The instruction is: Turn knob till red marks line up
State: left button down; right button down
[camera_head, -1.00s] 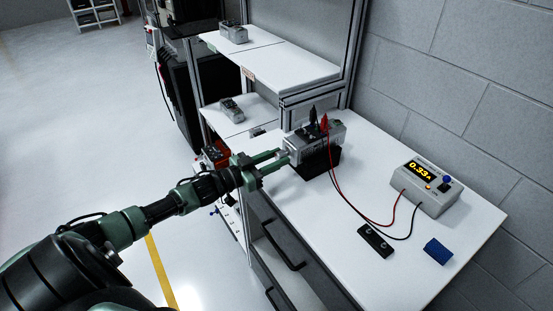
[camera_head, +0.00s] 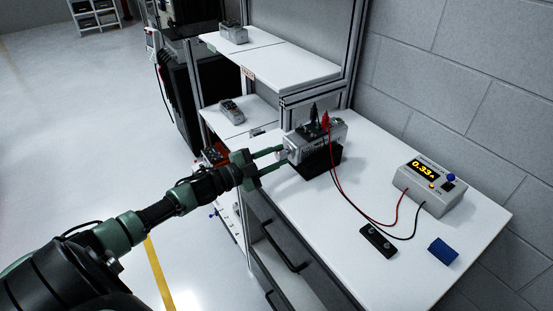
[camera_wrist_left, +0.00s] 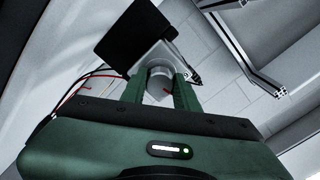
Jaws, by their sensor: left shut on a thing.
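The servo unit (camera_head: 322,137) is a grey metal box on a black stand (camera_head: 318,161) on the white bench. Its round grey knob (camera_wrist_left: 159,82) faces my left gripper. My left gripper (camera_head: 284,157) has its two green fingers on opposite sides of the knob and is shut on it; the fingers (camera_wrist_left: 160,92) also flank it in the left wrist view. A small red mark (camera_wrist_left: 166,91) shows on the knob's near face. I cannot tell whether it lines up with another mark. My right gripper is out of view.
A power supply (camera_head: 430,186) reading 0.33 A stands at the right, joined to the unit by red and black leads. A black plate (camera_head: 378,241) and a blue block (camera_head: 442,251) lie at the front. Shelves (camera_head: 270,58) rise behind on the left.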

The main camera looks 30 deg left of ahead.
pick_arm(q)
jog(key=shift+m, duration=0.8)
jog(key=c, duration=1.1)
grip_release()
jog(key=shift+o, duration=0.2)
jog(key=shift+s+b, duration=0.1)
jog(key=shift+b, duration=0.2)
jog(key=shift+s+a+f, duration=0.15)
jog(key=shift+s+a, duration=0.05)
jog(key=shift+s, duration=0.05)
jog(key=b+v, duration=0.1)
jog(key=v, duration=0.6)
